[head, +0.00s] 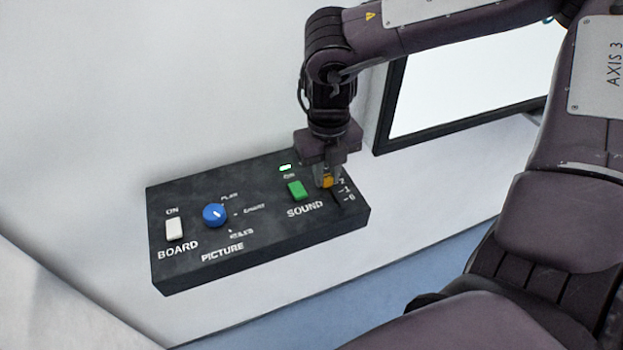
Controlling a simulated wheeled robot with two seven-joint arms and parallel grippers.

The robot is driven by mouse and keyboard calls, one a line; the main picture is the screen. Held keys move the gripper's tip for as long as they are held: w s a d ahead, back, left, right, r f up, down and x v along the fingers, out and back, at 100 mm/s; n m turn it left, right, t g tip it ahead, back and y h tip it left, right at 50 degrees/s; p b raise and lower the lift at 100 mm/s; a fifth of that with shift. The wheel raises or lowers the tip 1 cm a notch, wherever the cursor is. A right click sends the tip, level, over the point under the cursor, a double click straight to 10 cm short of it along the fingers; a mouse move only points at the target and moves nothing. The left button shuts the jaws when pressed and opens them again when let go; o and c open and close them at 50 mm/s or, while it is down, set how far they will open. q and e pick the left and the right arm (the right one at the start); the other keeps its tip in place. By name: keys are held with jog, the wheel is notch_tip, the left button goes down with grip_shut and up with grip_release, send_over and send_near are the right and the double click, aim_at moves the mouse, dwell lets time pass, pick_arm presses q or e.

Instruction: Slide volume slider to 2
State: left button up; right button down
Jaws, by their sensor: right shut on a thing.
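A black control box (265,247) lies on the white ledge, with BOARD, PICTURE and SOUND groups. The volume slider (328,182) has an orange-yellow knob on the right of the SOUND group. Its scale marks 2, 1 and 0 run downward beside it, and the knob is close to the 2 mark. My right gripper (327,179) comes down from above and is shut on the slider knob. The fingers hide part of the knob and the top of its track. My left gripper is not in view.
A black-framed screen (470,80) stands behind, at the right. The ledge in front is clear.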

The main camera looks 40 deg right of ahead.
aim_at(328, 178)
jog(key=shift+w+a, duration=0.1)
jog(key=shift+w, duration=0.05)
jog(key=c, duration=1.5)
grip_release()
jog(key=shift+s, duration=0.35)
jog(key=shift+o, duration=1.1)
jog(key=shift+r, duration=0.25)
notch_tip(328, 178, up, 6)
jog(key=shift+r+b, duration=0.15)
jog(key=shift+b, duration=0.45)
jog(key=shift+r, duration=0.55)
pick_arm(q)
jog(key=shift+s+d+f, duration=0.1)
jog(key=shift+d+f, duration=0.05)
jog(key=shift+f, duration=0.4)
